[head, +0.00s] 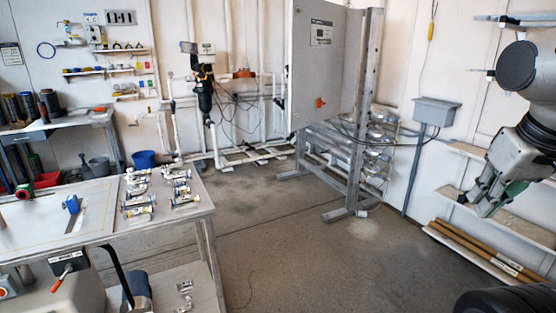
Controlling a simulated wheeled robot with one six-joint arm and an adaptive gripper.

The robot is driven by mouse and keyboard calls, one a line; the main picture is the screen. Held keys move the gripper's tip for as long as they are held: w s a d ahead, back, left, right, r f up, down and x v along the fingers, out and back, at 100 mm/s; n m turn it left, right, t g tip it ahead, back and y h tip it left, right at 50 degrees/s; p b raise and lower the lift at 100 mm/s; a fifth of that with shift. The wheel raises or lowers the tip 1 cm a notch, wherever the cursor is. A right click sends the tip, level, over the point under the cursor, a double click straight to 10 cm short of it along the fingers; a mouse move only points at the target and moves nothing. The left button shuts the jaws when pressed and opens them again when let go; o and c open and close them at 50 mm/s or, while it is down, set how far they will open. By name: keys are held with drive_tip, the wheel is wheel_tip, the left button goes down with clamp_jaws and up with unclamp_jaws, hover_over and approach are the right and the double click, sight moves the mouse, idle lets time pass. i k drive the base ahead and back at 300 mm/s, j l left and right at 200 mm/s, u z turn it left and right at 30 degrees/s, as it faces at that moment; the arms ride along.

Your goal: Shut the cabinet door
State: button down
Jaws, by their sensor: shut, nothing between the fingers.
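A grey cabinet with a flat grey door (318,75) is mounted high on a metal frame in the middle of the head view. The top of the cabinet is cut off by the picture edge. I cannot tell from this angle how far the door stands from the cabinet body. My gripper (480,208) is at the right side, pointing down, shut and empty. It is well apart from the door.
The frame's upright and foot (345,211) stand on the floor. A workbench (90,239) with several fittings is at the lower left. A grey wall box (437,111) and a low shelf with brown rods (485,250) are at the right. The middle floor (290,245) is clear.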

sight(315, 68)
drive_tip(key=i, duration=0.8)
drive_tip(key=i+j+z, duration=0.1)
drive_tip(key=i, duration=0.75)
drive_tip(key=i+l+u, duration=0.2)
drive_tip(key=i, duration=0.3)
drive_tip(key=i+l+u, duration=0.2)
drive_tip(key=i, duration=0.3)
